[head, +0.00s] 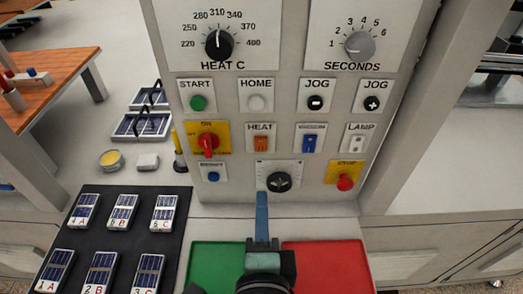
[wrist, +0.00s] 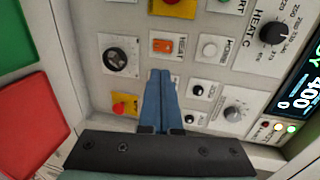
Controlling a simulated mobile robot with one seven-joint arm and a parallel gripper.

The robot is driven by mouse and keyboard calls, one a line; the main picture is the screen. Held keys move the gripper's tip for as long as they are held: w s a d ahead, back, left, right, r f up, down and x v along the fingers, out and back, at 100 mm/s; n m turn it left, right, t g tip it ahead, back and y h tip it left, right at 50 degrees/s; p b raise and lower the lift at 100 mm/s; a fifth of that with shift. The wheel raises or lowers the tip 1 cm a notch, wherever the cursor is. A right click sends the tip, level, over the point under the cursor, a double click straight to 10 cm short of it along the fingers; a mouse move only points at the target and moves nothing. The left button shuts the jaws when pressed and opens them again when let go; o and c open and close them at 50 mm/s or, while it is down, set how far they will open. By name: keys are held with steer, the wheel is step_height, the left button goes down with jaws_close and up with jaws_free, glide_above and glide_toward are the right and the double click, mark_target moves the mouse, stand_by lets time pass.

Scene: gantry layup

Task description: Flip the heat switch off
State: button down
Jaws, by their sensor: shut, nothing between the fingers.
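The heat switch (head: 261,144) is an orange rocker on a white plate marked HEAT, in the middle of the upright control panel. It also shows in the wrist view (wrist: 162,45), just beyond my fingertips. My gripper (head: 262,196) has its long blue fingers shut together and empty, pointing at the panel. In the head view the tips appear below the heat switch, beside the black cross-shaped knob. In the wrist view the fingers (wrist: 160,74) cover the place next to the heat switch. I cannot tell whether they touch the panel. The rocker's on or off position is unclear.
Beside the heat switch are a red rotary switch on yellow (head: 208,143), the blue vacuum switch (head: 309,143) and the lamp switch (head: 356,142). A cross-shaped knob (head: 279,182) and a red stop button (head: 345,182) sit lower. Green (head: 212,262) and red (head: 330,265) areas lie below.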

mark_target(261, 142)
steer(key=w+p, duration=0.1)
steer(key=w, duration=0.3)
steer(key=w+p, duration=0.1)
steer(key=w, duration=0.3)
steer(key=w+f+p, duration=0.1)
steer(key=w, duration=0.4)
steer(key=shift+f, duration=0.1)
steer(key=shift+s, duration=0.1)
steer(key=shift+p, duration=0.3)
steer(key=shift+w+r+p, duration=0.25)
steer(key=shift+r+p, duration=0.1)
steer(key=shift+p, duration=0.4)
steer(key=shift+f+g, duration=0.25)
steer(key=shift+g, duration=0.05)
